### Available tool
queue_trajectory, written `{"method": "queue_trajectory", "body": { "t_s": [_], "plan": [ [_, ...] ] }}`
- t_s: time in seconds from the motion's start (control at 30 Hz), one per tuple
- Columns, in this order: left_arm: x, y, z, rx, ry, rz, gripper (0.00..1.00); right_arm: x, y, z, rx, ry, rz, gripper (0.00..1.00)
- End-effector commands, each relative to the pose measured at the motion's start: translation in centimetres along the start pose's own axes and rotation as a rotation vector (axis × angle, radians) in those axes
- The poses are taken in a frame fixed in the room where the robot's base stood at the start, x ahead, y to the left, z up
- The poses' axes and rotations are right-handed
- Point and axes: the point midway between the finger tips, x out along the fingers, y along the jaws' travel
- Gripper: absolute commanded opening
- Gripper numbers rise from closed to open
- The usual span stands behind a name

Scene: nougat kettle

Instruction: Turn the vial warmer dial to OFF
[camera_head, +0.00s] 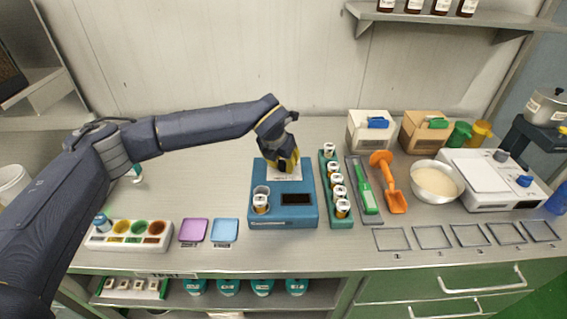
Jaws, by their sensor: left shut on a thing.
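The dial's setting cannot be read. My right gripper is not in view.
A green rack (342,222) of several vials stands close to the warmer's right. Further right are a green tool (367,198), an orange scoop (396,201) and a bowl (436,195).

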Motion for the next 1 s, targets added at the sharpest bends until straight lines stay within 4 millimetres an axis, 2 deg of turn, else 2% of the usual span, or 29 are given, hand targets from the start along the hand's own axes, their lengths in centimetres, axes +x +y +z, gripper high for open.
{"method": "queue_trajectory", "body": {
  "t_s": [0.33, 0.8, 0.83, 1.0],
  "plan": [
    [-0.14, -0.21, 0.43, -0.088, -0.012, 0.037, 0.0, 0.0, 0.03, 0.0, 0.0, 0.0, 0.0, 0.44],
    [-0.19, -0.09, 0.51, -0.101, -0.014, 0.043, 0.0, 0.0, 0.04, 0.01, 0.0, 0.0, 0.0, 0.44],
    [-0.19, -0.09, 0.51, -0.101, -0.014, 0.043, 0.27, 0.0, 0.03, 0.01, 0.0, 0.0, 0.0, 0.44],
    [-0.13, -0.04, 0.36, -0.102, -0.009, 0.043, 0.47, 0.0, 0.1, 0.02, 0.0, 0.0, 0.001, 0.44]
  ]
}}
